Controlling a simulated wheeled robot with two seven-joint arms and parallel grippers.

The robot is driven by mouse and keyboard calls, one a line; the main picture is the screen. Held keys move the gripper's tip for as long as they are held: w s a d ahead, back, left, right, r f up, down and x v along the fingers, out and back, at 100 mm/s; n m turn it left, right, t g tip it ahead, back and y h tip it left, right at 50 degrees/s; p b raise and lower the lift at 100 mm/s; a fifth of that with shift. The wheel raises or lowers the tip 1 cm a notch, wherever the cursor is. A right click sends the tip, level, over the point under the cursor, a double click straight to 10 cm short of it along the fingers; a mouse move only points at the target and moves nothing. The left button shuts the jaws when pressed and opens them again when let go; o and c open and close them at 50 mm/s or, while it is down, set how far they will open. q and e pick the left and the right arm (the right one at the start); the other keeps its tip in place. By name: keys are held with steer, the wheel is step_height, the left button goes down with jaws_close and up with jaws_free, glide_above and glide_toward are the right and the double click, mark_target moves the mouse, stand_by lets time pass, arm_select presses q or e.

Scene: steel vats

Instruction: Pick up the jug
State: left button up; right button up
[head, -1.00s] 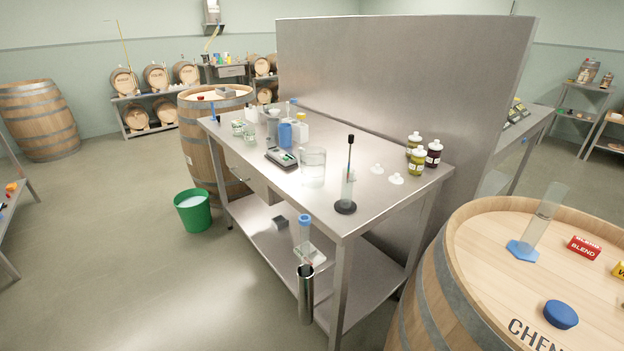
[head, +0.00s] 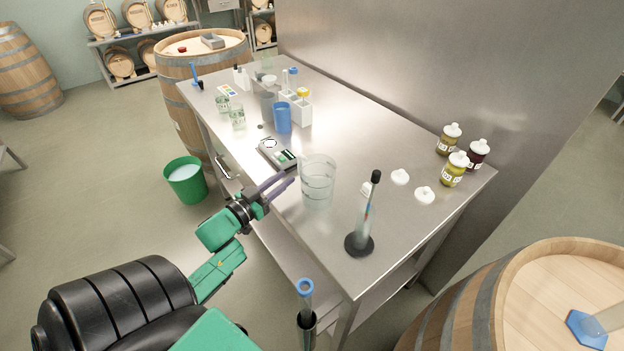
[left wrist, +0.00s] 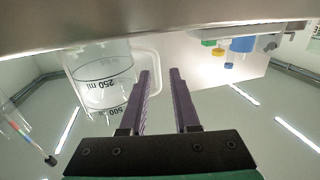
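The jug (head: 318,182) is a clear measuring jug standing upright on the steel table near its front edge. In the left wrist view, which is upside down, the jug (left wrist: 100,80) shows "250 ml" and "500" marks and a clear handle at its right side. My left gripper (head: 285,181) has purple fingers and is just left of the jug in the head view. In the left wrist view the fingers (left wrist: 160,72) are apart with nothing gripped between them. The left finger overlaps the handle's edge; I cannot tell whether they touch. My right gripper is not in view.
A scale (head: 278,153) lies behind the gripper, with a blue cup (head: 283,118) beyond it. A cylinder on a dark base (head: 360,244) stands right of the jug. Several jars (head: 455,168) are near the steel partition (head: 450,60). A green bucket (head: 186,180) is on the floor.

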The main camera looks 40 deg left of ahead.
arm_select(q)
steer(key=shift+w+d+r, duration=0.2)
steer(key=shift+w, duration=0.25)
steer(key=shift+w+d+r, duration=0.2)
steer(key=shift+w, duration=0.2)
steer(key=w, duration=0.2)
steer(key=w+p, duration=0.1)
steer(key=w, duration=0.1)
steer(key=shift+w+f, duration=0.2)
steer(key=shift+w, duration=0.15)
steer(key=shift+w+f, duration=0.1)
steer(key=shift+w, duration=0.2)
steer(key=shift+d, duration=0.1)
steer(key=shift+s, duration=0.15)
steer(key=shift+c, duration=0.3)
steer(key=shift+s, duration=0.1)
jaws_close()
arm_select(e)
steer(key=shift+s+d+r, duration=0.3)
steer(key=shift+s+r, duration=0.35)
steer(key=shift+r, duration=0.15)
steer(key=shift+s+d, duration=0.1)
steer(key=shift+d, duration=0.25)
